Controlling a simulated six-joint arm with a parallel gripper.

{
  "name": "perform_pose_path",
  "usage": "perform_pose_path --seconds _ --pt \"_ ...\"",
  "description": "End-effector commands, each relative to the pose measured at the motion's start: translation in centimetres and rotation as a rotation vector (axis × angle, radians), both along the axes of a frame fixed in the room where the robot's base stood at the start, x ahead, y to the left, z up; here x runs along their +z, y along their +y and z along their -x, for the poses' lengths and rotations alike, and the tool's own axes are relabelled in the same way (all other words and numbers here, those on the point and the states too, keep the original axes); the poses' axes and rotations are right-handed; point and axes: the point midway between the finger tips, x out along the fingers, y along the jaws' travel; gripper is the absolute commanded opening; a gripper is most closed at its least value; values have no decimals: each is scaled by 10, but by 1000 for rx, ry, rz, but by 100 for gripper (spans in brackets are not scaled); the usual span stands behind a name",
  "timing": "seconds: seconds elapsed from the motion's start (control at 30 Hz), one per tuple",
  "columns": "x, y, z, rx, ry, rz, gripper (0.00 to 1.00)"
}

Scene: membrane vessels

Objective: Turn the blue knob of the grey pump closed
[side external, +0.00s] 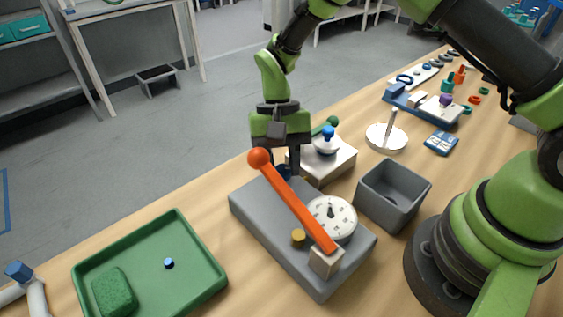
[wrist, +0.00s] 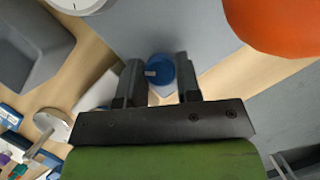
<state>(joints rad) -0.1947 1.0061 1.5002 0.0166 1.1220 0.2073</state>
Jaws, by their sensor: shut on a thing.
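The grey pump (side external: 262,217) is a grey block with a long orange lever (side external: 295,208), a white dial gauge (side external: 331,217) and a small yellow knob (side external: 298,237) on top. My gripper (side external: 285,168) points down at the far end of the pump, behind the lever. In the wrist view my gripper (wrist: 158,72) has its fingers on either side of the round blue knob (wrist: 160,66), shut on it. The knob has a small pale mark on its top. In the side view the knob is mostly hidden by the fingers and lever.
The orange lever's ball end (side external: 259,158) stands close beside my gripper. A pale block with a blue-topped white piece (side external: 327,142) is just behind. A grey bin (side external: 392,192) stands right of the pump, and a green tray (side external: 196,287) with a sponge (side external: 114,293) lies left.

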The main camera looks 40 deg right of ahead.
Motion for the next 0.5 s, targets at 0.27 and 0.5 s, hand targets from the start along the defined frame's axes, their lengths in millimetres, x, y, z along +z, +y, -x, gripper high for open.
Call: perform_pose_path --seconds 0.27,0.5 --pt "1 -1 1 -264 -1 -1 8" --pt "1 -2 1 -485 -1 -1 8"
